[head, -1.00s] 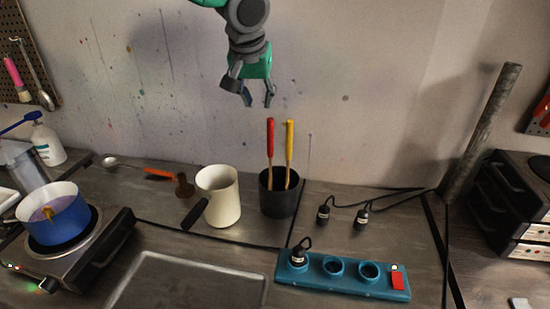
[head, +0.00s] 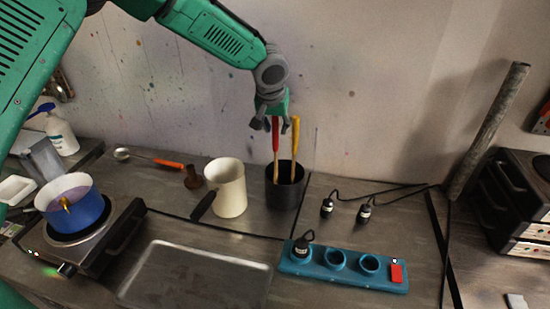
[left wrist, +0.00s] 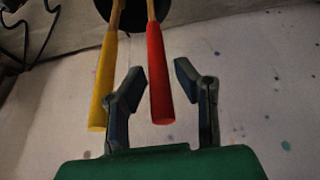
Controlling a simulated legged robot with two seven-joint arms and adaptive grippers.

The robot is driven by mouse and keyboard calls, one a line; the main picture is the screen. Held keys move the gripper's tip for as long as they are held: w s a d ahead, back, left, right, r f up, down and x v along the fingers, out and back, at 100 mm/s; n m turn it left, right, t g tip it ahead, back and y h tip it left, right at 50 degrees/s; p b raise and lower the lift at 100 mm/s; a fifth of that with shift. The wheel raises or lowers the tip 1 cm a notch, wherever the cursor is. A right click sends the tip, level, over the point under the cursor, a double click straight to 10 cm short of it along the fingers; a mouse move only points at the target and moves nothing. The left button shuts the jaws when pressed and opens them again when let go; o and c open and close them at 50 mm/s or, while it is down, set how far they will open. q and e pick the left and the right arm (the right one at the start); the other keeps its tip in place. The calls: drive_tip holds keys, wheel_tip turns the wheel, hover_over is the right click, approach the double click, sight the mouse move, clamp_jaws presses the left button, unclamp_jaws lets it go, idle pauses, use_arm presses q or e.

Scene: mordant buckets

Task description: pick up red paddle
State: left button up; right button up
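The red paddle (head: 276,135) stands upright in a black cup (head: 284,194) on the bench, beside a yellow paddle (head: 295,135). My left gripper (head: 271,125) is right at the top of the red paddle's handle. In the left wrist view, the red handle (left wrist: 158,80) lies between the two open fingers (left wrist: 158,85), with a gap to each finger. The yellow handle (left wrist: 105,85) is outside the fingers, to the left. The lower ends of both paddles are hidden in the cup. My right gripper is not in view.
A cream jug (head: 228,190) stands left of the cup. A blue power strip (head: 320,268) and loose plugs (head: 364,213) lie to the right. A blue pot (head: 75,212) sits on a burner at the left. A grey tray (head: 160,290) lies in front.

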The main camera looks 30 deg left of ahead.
use_arm(q)
drive_tip(key=shift+w+d+f, duration=0.1)
drive_tip(key=shift+w+d, duration=0.05)
drive_tip(key=shift+d, duration=0.4)
drive_tip(key=shift+s, duration=0.2)
clamp_jaws()
drive_tip(key=shift+a, duration=0.5)
drive_tip(key=shift+a+r, duration=0.1)
drive_tip(key=shift+r, duration=0.1)
drive_tip(key=shift+w+r, duration=0.1)
drive_tip(key=shift+r, duration=0.2)
wheel_tip(320, 180, up, 17)
drive_tip(key=b, duration=0.2)
drive_tip(key=shift+d, duration=0.25)
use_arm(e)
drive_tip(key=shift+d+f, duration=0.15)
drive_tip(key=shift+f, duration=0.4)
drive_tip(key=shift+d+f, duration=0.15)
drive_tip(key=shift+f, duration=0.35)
